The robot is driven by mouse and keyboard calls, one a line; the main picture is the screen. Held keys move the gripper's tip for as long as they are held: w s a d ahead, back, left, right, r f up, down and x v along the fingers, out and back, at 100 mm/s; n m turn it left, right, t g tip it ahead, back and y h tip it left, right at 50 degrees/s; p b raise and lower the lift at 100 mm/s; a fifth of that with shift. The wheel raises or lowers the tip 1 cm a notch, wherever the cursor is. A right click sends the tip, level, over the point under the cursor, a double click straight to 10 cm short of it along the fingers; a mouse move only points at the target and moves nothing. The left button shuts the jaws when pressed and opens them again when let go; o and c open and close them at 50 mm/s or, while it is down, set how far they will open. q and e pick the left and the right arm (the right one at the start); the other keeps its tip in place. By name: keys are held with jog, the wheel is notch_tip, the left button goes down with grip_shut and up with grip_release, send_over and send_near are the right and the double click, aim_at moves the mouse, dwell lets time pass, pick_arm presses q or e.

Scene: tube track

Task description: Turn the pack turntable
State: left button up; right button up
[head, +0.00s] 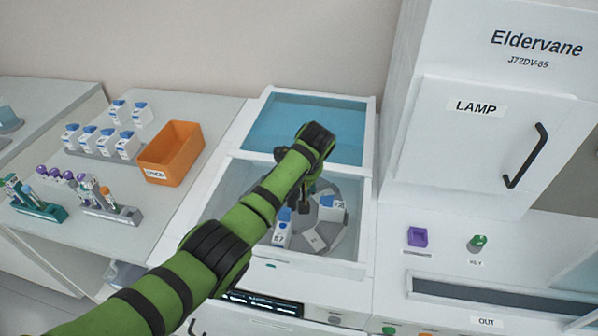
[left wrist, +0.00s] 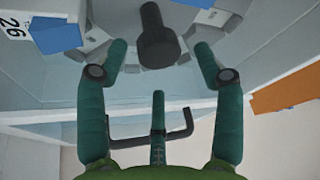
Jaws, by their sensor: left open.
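The pack turntable (head: 343,243) is a grey disc in a white-walled well in the middle of the head view. White packs with blue caps (head: 282,228) stand on it. A dark knob (left wrist: 158,45) rises from it in the left wrist view. In the head view my left gripper (head: 305,190) is above the turntable, and my green arm hides part of the well. My right gripper is out of view.
An orange bin (head: 172,153), bottles and tube racks (head: 110,208) stand on the left bench. A blue-covered compartment (head: 306,127) lies behind the well. A tall white lamp cabinet (head: 490,130) stands on the right. The well's rim (head: 366,215) surrounds the turntable.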

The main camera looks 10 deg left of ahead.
pick_arm(q)
jog(key=v, duration=0.9)
jog(key=shift+r, duration=0.2)
